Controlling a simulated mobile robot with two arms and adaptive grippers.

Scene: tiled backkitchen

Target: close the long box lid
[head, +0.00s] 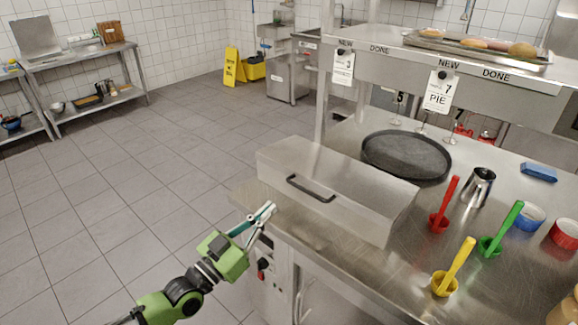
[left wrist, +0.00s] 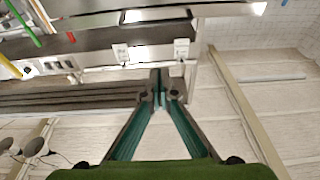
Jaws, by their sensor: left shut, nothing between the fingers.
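The long box (head: 335,178) is a stainless steel box with a black bar handle (head: 311,189) on the side towards me. It lies along the left part of the steel counter in the head view. Its top looks flat and I see no open gap, but I cannot tell whether the lid is fully down. My left gripper (head: 270,208) is shut and empty by the counter's near left corner, below and left of the handle and apart from the box. In the left wrist view its fingertips (left wrist: 160,80) meet. My right gripper is not in view.
A dark round pan (head: 406,155) is behind the box. Red (head: 443,205), green (head: 501,230) and yellow (head: 454,267) handled cups stand to its right, with a metal cup (head: 479,187). A shelf (head: 450,72) overhangs the counter. Tiled floor at left is free.

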